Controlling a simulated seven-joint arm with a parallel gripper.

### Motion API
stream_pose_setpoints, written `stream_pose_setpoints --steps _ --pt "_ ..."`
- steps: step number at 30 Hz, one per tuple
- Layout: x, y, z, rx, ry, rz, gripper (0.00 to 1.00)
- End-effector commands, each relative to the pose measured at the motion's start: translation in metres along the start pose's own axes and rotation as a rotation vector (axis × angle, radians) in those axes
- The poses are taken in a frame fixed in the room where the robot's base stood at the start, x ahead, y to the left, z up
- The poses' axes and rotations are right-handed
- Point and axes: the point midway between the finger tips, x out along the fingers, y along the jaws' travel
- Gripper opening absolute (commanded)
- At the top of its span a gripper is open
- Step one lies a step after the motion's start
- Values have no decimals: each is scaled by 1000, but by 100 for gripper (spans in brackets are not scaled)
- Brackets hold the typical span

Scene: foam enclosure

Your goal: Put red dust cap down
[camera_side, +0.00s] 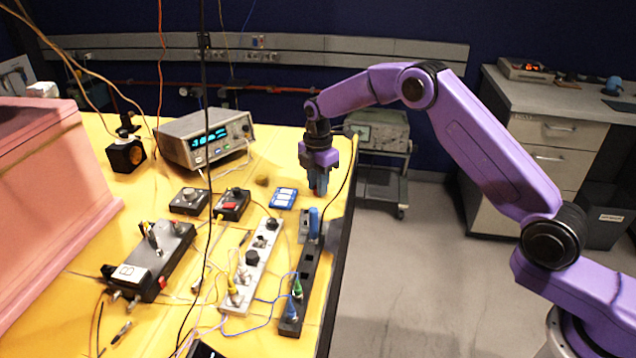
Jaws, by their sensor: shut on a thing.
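My gripper (318,190) points down above the right part of the yellow table, near its right edge. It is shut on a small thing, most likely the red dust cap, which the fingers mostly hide. Only a faint reddish tint shows between the fingers, too small to make out a shape. The fingertips are above and behind a blue upright plug on the dark strip (310,262), and right of a small blue-and-white card (284,198). I cannot tell whether they touch the table.
The light connector strip (262,252), a dark box marked B (150,268) and two small black boxes, one with a red part (230,205), stand on the table. A meter (205,138) is behind. Loose cables cross the middle. A pink foam block (55,200) fills the left.

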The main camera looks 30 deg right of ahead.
Motion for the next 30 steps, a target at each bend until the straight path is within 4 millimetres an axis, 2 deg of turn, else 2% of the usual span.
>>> stream_pose_setpoints --steps 11,12,14,24,30 --pt "4 0 0 0 0 0 0" --pt "4 0 0 0 0 1 32" --pt "4 0 0 0 0 1 51" --pt "2 0 0 0 0 2 51" --pt "-21 1 0 1 0 4 51"
